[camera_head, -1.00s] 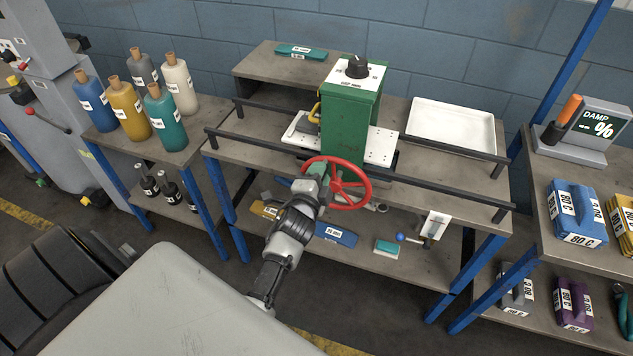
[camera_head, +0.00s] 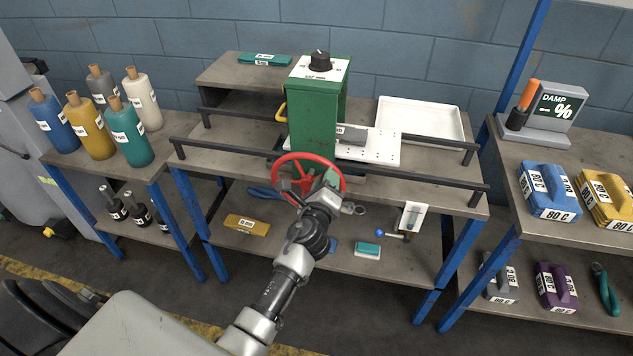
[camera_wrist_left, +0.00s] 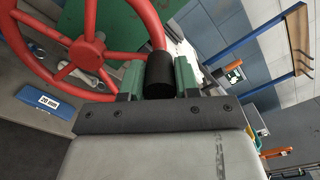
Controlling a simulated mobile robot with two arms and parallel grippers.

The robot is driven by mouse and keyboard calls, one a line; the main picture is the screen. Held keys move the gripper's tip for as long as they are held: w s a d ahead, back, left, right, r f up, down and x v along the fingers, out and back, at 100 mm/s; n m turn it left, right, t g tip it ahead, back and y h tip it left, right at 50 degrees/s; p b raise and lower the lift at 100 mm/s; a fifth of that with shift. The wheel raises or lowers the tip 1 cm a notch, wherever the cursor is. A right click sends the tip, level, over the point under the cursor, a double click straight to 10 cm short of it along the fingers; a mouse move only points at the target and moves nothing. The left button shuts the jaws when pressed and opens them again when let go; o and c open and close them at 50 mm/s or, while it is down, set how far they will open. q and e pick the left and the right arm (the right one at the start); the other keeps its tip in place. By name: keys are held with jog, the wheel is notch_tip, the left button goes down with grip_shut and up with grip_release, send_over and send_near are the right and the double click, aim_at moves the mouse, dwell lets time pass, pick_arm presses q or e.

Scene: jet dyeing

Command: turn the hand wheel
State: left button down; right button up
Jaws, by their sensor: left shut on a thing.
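The red hand wheel (camera_head: 283,160) is on the front of the green box-shaped unit (camera_head: 312,120). My left gripper (camera_head: 329,183) is at the wheel's right side in the head view. In the left wrist view, the green fingers of my left gripper (camera_wrist_left: 160,78) are shut on a black grip (camera_wrist_left: 160,72) at the red rim (camera_wrist_left: 150,25). The wheel's hub and spokes (camera_wrist_left: 88,48) show to the left of the fingers. A white plate (camera_head: 380,150) with a grey block (camera_head: 350,134) shows to the right of the green unit. My right gripper is not in view.
Two dark rails (camera_head: 410,190) run along the bench, above and below the plate. The lower shelf holds a yellow block (camera_head: 246,225), a teal block (camera_head: 367,249) and a blue-knobbed tool (camera_head: 385,232). Bottles (camera_head: 125,132) stand left; a damp meter (camera_head: 550,112) stands right.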

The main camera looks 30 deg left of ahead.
pick_arm(q)
jog(key=d+f+m, duration=0.1)
jog(key=m, duration=0.1)
jog(key=d+f+m+b, duration=0.1)
jog(key=m, duration=0.1)
jog(key=f+m, duration=0.1)
jog(key=f, duration=0.1)
jog(key=shift+w+d+m+b, duration=0.3)
jog(key=shift+d+m+b, duration=0.05)
jog(key=shift+d+m, duration=0.05)
jog(key=shift+d+f+m, duration=0.25)
jog(key=shift+f+m, duration=0.7)
jog(key=shift+m, duration=0.25)
jog(key=shift+f+m+b, duration=0.35)
jog(key=shift+f+m, duration=0.7)
jog(key=shift+m, duration=0.25)
jog(key=c, duration=0.8)
grip_release()
jog(key=shift+w, duration=0.1)
